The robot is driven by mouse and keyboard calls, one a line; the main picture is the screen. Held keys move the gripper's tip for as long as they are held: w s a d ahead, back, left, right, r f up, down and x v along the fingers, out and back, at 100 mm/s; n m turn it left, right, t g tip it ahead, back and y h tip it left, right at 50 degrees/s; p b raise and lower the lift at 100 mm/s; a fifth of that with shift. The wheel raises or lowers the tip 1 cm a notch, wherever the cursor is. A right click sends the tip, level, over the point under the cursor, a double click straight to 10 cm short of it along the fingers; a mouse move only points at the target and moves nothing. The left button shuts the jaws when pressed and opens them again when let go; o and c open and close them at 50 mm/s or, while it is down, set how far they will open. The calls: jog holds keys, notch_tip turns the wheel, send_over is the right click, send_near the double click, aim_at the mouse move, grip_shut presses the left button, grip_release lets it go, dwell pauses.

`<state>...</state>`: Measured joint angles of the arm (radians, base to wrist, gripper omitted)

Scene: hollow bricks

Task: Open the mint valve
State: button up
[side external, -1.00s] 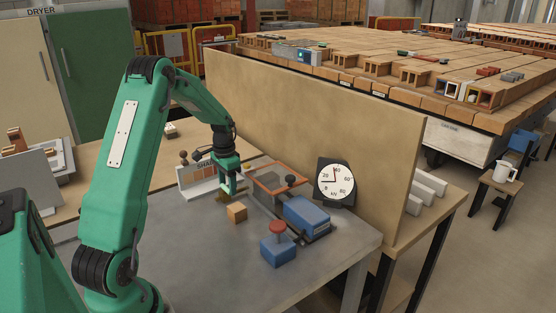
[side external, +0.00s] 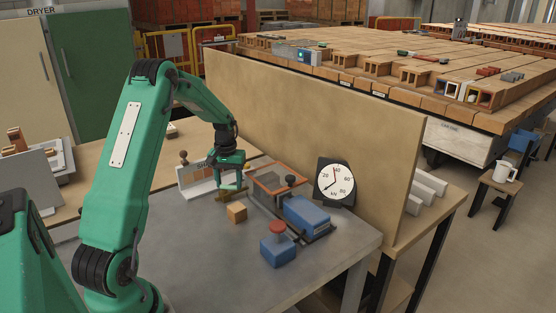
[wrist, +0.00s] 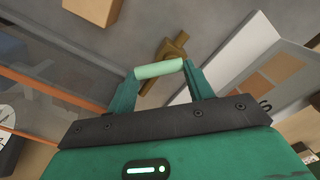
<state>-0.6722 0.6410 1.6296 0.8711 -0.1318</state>
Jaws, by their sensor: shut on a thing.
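The mint valve has a pale mint bar handle (wrist: 159,69) on a brass body (wrist: 175,48), which shows just beyond the handle in the wrist view. My gripper (wrist: 163,68) is shut on the mint handle, with one finger at each end of it. In the side view my gripper (side external: 231,187) is low over the grey bench, in front of the white sign stand. There the valve is mostly hidden by my gripper.
A wooden block (side external: 237,212) stands close in front of my gripper. To the right are an orange-framed tray (side external: 267,183), a blue box (side external: 307,213), a blue block with a red knob (side external: 278,245) and a round gauge (side external: 335,183). A tan panel (side external: 320,125) rises behind.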

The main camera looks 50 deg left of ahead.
jog(key=n, duration=0.4)
jog(key=shift+w+a+n, duration=0.15)
jog(key=shift+a+n, duration=0.15)
jog(key=shift+a, duration=0.05)
jog(key=n, duration=0.4)
jog(key=shift+a, duration=0.25)
jog(key=o, duration=1)
jog(key=shift+r, duration=0.15)
jog(key=shift+r, duration=3.85)
